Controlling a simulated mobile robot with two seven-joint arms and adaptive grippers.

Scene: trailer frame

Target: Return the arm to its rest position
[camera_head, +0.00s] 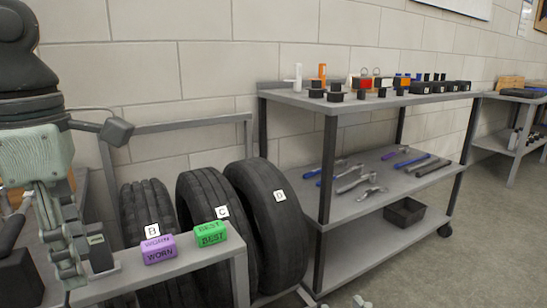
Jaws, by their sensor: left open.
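My left arm comes in along the left edge, and its gripper (84,250) hangs fingers down at the lower left. The gripper is open, and I see nothing between its fingers. It is left of a purple block marked WORN (158,249) and appears close to the front rail of the tire rack. Small pale parts (361,302) at the bottom edge may be the tips of my right gripper; the rest of it is cut off.
The tire rack (180,124) holds upright tires (262,215) labelled B, C and D. A green block marked BEST (210,234) sits on its front rail. A grey shelf cart (345,215) with tools and small parts stands right. Floor at lower right is clear.

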